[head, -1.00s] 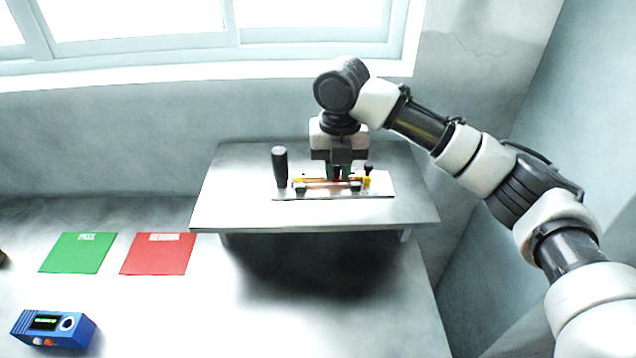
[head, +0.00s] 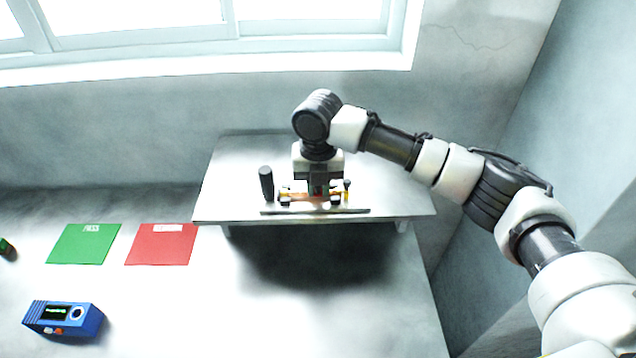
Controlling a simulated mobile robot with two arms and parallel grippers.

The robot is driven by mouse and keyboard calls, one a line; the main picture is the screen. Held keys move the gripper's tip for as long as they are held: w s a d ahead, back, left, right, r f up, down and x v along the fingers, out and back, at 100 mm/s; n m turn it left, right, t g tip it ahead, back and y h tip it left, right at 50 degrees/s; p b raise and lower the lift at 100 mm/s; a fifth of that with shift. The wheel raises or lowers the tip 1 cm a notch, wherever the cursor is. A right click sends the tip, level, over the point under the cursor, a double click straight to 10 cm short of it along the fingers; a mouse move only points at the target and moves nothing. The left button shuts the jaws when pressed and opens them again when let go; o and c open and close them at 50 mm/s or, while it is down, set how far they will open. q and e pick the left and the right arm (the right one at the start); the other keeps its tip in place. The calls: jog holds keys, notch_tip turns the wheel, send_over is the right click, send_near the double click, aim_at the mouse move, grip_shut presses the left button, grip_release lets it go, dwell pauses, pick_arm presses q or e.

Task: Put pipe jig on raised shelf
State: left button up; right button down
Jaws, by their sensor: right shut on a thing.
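The pipe jig (head: 315,211) is a thin metal plate with a black upright handle at its left, small black and yellow posts and an orange bar. It is over the front part of the raised shelf (head: 395,202), and its plate shows almost edge-on. I cannot tell whether the plate touches the shelf. My right gripper (head: 319,190) points down from above and is shut on the jig near its middle. Its fingertips are partly hidden among the jig's parts. My left gripper is not in view.
A green mat (head: 83,245) and a red mat (head: 160,246) lie on the white table left of the shelf. A blue device (head: 63,318) with a small screen stands at the front left. The shelf's right side is bare. A wall and window stand behind.

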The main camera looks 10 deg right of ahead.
jog(key=c, duration=1.1)
grip_release()
jog(key=shift+o, duration=0.2)
notch_tip(320, 180, up, 11)
jog(key=b, duration=0.3)
jog(key=shift+r+b, duration=0.3)
jog(key=shift+r, duration=0.25)
